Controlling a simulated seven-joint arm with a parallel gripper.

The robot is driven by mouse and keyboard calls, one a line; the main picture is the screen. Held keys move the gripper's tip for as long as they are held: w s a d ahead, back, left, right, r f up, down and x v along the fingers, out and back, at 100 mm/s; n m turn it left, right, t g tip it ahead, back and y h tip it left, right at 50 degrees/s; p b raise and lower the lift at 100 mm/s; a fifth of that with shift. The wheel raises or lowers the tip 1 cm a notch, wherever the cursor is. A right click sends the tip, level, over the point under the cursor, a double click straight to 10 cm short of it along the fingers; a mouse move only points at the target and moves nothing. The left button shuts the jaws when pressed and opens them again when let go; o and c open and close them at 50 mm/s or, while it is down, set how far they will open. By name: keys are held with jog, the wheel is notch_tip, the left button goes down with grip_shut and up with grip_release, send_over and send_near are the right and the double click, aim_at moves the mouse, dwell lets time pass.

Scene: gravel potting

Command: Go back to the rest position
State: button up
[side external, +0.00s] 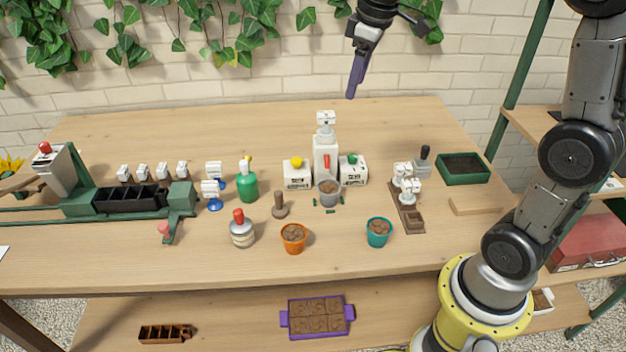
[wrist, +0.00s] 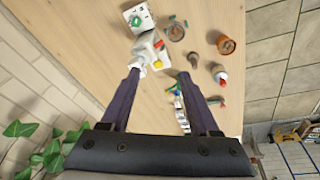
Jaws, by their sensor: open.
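My gripper (side external: 351,95) hangs high above the back of the table, near the brick wall, in the side view. Its two dark purple fingers are spread apart with nothing between them in the wrist view (wrist: 158,74). Below it stands a white dispenser (side external: 325,158) with a red lever. A grey pot (side external: 329,198) with gravel sits in front of the dispenser. An orange pot (side external: 293,246) and a teal pot (side external: 379,240), both filled with brown matter, stand nearer the front edge. My gripper is apart from all of them.
White boxes with a yellow button (side external: 297,180) and a green button (side external: 355,177) flank the dispenser. A green bottle (side external: 248,186) and a red-capped bottle (side external: 242,236) stand left. A dark green tray (side external: 463,169) is at right. Ivy (side external: 240,40) hangs on the wall. The table's back strip is clear.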

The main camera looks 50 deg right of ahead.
jog(key=s+a+r+t, duration=0.2)
jog(key=s+a, duration=0.5)
jog(key=s, duration=0.6)
jog(key=s+a+f+m+t, duration=0.1)
jog(key=s+f+m, duration=0.2)
jog(key=s+f, duration=0.4)
jog(key=shift+s+a, duration=0.4)
jog(key=shift+s, duration=0.2)
